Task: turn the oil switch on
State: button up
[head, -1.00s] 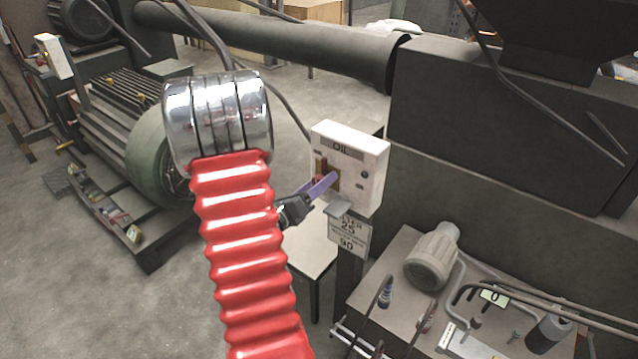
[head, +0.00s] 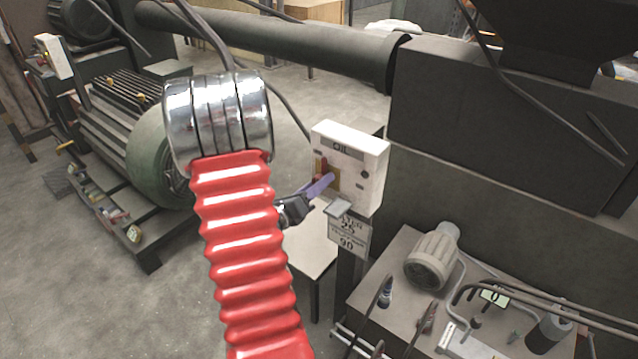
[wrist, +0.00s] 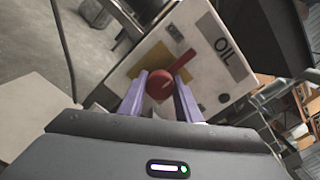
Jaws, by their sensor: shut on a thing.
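The oil switch is a white box (head: 358,160) marked OIL, with a red rotary knob (head: 323,171) on a yellow plate on its front. In the wrist view the red knob (wrist: 160,85) sits between the purple fingers of my gripper (wrist: 158,92), which are shut on it. The knob's red handle bar points up and right in that view, toward the OIL label (wrist: 222,45). In the head view my gripper (head: 318,186) reaches the box from the left, and its fingers partly cover the knob.
A sign (head: 349,232) hangs below the box. A bench (head: 392,310) with a small motor (head: 433,255) stands at lower right. A large green motor (head: 150,160) is on the left. A dark machine body (head: 480,120) stands behind the box. Open floor lies at lower left.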

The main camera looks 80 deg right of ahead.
jog(key=shift+w+m, duration=0.1)
jog(key=shift+m, duration=0.4)
jog(key=m, duration=0.3)
jog(key=shift+f+m, duration=0.1)
jog(key=shift+m, duration=0.2)
jog(key=m, duration=1.3)
jog(key=shift+m, duration=0.3)
jog(key=o, duration=1.1)
jog(key=shift+c, duration=0.2)
jog(key=v, duration=1.3)
jog(key=shift+w+a, duration=0.15)
jog(key=shift+a, duration=0.2)
